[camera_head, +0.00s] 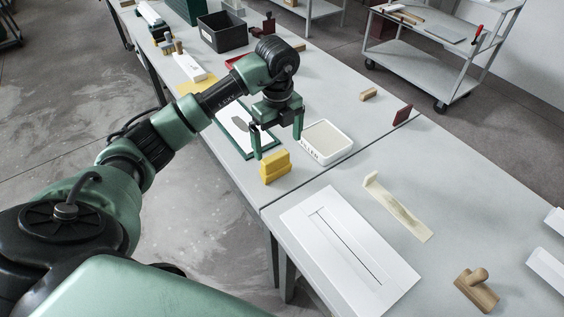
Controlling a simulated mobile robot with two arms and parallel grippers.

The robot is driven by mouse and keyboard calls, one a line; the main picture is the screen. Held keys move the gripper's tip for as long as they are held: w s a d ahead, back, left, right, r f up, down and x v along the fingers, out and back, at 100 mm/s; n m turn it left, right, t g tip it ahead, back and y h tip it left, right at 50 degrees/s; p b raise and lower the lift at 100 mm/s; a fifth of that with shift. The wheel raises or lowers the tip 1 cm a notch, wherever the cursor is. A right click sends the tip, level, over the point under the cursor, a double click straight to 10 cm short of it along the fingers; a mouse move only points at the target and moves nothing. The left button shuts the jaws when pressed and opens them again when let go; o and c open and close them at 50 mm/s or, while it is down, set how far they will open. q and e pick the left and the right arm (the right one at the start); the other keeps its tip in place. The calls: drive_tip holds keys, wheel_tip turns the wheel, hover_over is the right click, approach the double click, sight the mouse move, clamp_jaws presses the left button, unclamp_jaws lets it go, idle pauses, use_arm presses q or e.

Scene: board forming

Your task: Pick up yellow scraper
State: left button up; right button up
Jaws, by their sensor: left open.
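The yellow scraper (275,170) stands on the grey table near its front edge, left of the white panel. My left gripper (278,143) is open and points down just above and behind the scraper. Its two fingers are spread apart with nothing visible between them. One fingertip is close to the scraper's upper left edge; I cannot tell whether it touches. My right gripper is not in view.
A white tray (326,143) stands just right of the scraper. A green-framed board (237,134) lies behind my gripper. A white panel (352,262), a pale strip (397,208) and a wooden-handled tool (476,289) lie on the nearer table. A black bin (223,34) stands farther back.

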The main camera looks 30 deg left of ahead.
sight(275, 156)
use_arm(q)
drive_tip(key=f+p, duration=0.1)
drive_tip(key=s+f, duration=0.1)
drive_tip(key=shift+s+a+f+p, duration=0.1)
drive_tip(key=shift+s+f+p, duration=0.05)
drive_tip(key=shift+f+p, duration=0.2)
drive_tip(key=f, duration=0.1)
drive_tip(key=f+p, duration=0.1)
drive_tip(key=shift+w+a+f, duration=0.1)
drive_tip(key=shift+w+f, duration=0.1)
drive_tip(key=shift+f, duration=0.75)
drive_tip(key=c, duration=2)
drive_tip(key=shift+c, duration=0.2)
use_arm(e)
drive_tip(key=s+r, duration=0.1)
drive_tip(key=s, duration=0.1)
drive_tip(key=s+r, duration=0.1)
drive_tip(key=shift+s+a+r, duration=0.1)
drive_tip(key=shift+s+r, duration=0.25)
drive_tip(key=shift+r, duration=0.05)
use_arm(q)
drive_tip(key=shift+w+r, duration=0.1)
drive_tip(key=shift+r, duration=0.1)
